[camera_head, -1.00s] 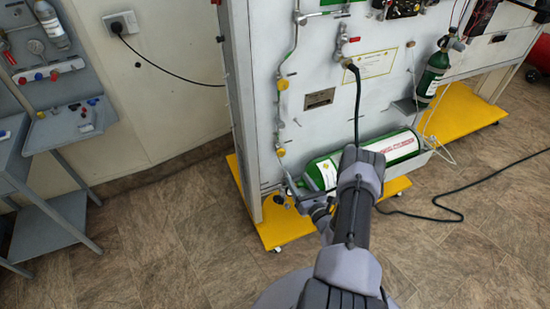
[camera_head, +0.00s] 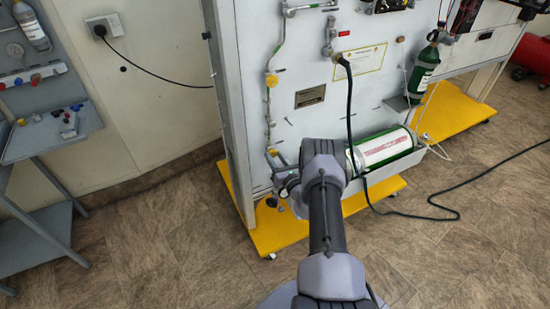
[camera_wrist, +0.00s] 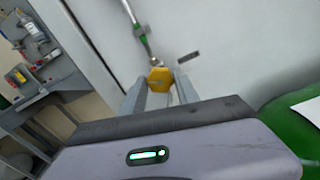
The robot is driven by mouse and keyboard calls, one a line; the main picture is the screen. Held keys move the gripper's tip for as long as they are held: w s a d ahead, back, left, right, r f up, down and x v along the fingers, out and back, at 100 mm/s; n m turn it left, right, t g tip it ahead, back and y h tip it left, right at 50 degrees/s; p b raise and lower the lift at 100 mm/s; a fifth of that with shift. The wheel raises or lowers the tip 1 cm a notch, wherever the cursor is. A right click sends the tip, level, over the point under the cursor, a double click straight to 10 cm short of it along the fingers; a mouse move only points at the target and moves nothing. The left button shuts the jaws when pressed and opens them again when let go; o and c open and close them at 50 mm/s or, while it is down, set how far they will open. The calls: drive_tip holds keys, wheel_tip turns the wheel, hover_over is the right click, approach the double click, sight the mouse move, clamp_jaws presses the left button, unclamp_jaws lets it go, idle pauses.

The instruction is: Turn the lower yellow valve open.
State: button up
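The lower yellow valve (camera_wrist: 159,78) is a yellow knob on a thin pipe against the grey panel. In the wrist view it lies between the two fingertips of my gripper (camera_wrist: 161,87). My gripper is open, with one finger on each side of the knob; I cannot tell whether either finger touches it. In the head view my gripper (camera_head: 274,157) is at the lower end of the pipe, and the lower valve is small and partly hidden there. The upper yellow valve (camera_head: 271,80) is higher on the same pipe, clear of my gripper.
A green and white cylinder (camera_head: 383,148) lies in a holder right of my arm, partly hidden. A black hose (camera_head: 349,103) hangs from the panel nearby. The panel stands on a yellow base (camera_head: 277,232). A grey side table (camera_head: 45,135) is at the left. The floor between is clear.

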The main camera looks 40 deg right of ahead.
clamp_jaws()
drive_tip(key=shift+n, duration=0.3)
drive_tip(key=n+b, duration=0.1)
drive_tip(key=n, duration=0.2)
drive_tip(key=shift+n+b, duration=0.45)
drive_tip(key=shift+n, duration=1.65)
drive_tip(key=o, duration=0.6)
unclamp_jaws()
